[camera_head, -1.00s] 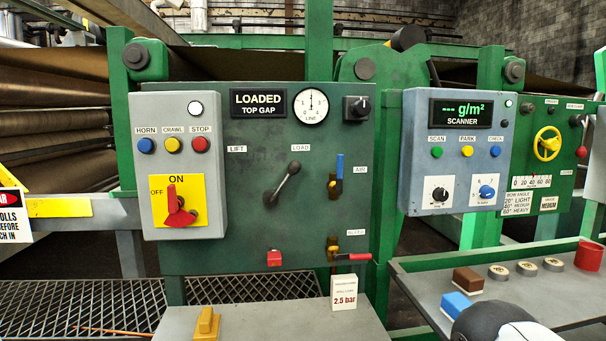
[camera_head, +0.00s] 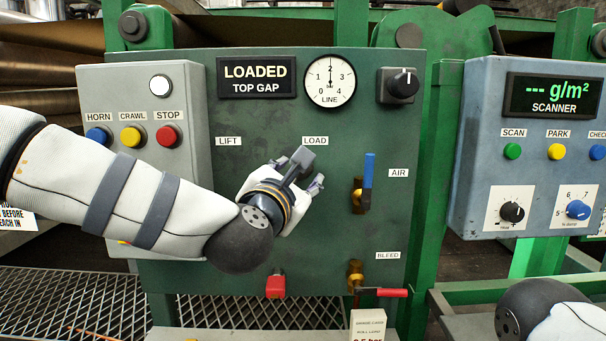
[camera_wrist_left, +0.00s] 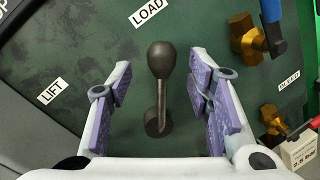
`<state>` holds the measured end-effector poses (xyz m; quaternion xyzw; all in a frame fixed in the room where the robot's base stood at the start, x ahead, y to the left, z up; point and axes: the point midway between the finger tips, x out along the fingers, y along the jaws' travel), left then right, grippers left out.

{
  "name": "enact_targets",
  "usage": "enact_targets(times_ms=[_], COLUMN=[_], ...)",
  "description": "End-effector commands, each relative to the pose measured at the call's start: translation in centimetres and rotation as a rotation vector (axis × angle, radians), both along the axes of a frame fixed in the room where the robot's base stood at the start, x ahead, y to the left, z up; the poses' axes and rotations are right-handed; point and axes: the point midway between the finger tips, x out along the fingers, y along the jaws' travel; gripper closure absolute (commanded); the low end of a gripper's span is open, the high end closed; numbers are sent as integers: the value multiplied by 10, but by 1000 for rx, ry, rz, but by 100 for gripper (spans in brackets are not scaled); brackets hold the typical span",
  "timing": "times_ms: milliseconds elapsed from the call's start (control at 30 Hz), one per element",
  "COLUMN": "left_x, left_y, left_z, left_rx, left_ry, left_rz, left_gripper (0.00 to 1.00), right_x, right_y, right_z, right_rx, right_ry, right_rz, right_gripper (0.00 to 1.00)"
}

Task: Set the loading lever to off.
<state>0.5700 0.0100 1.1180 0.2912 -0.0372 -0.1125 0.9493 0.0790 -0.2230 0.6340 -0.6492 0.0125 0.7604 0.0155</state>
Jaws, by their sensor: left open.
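The loading lever (camera_head: 305,157) is a dark lever with a rounded knob on the green panel (camera_head: 335,235). Its knob points up toward the LOAD label (camera_head: 315,141), away from the LIFT label (camera_head: 229,141). In the left wrist view the lever (camera_wrist_left: 161,62) stands between my left gripper's two fingers (camera_wrist_left: 161,90), with a gap on each side. My left gripper (camera_head: 300,173) is open in front of the panel, and its wrist hides the lever's pivot in the head view. My right gripper is out of view.
A display (camera_head: 255,80) reads LOADED, TOP GAP. A gauge (camera_head: 330,81) and a black knob (camera_head: 404,86) are above right. The blue AIR valve handle (camera_head: 368,170) and red BLEED handle (camera_head: 385,292) are at right. The button box (camera_head: 190,90) is at left, partly covered by my arm.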

Motion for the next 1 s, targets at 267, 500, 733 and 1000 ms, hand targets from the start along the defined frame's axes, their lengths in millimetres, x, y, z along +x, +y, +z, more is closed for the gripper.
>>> enact_targets(times_ms=[267,500,733,1000], left_x=[40,42,41,45], left_y=[-9,-10,-10,-9], left_z=[-5,-3,-3,-4], left_rx=[3,3,3,-4], left_ry=[7,4,4,5], left_rz=[0,-1,-1,1], left_gripper=[54,54,99,100], right_x=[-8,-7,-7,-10], right_y=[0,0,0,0], right_z=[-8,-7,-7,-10], right_rx=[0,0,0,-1], right_ry=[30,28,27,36], right_rz=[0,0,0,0], right_gripper=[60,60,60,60])
